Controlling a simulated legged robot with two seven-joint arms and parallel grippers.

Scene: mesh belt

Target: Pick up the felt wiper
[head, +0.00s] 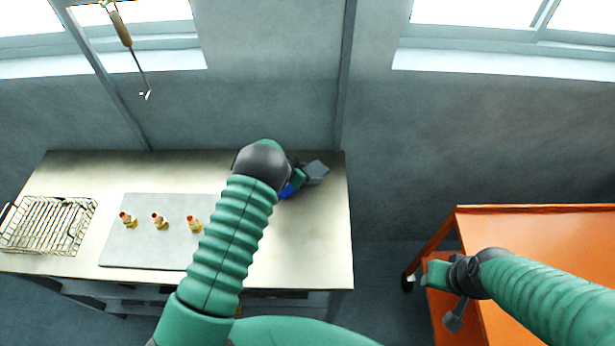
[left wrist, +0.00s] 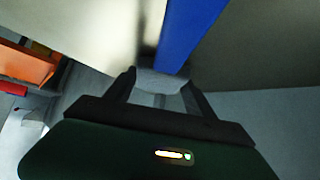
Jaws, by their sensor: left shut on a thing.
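The felt wiper shows as a blue piece (head: 288,191) by my left gripper (head: 293,185) at the right back of the pale worktop. In the left wrist view, my left gripper (left wrist: 160,84) has its two dark fingers either side of a pale grey part, and the wiper's long blue strip (left wrist: 192,32) runs up from there. The gripper is shut on the wiper. My forearm and wrist hide part of it in the head view, and I cannot tell whether it touches the worktop. My right gripper (head: 437,274) is beside the orange cart; its fingers are not clear.
A grey mat (head: 150,249) with several small red-topped pieces lies on the worktop (head: 323,240). A wire basket (head: 47,225) stands at the left end. A wooden-handled tool (head: 123,30) hangs above. The orange cart (head: 540,226) is at right. The worktop's front right is clear.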

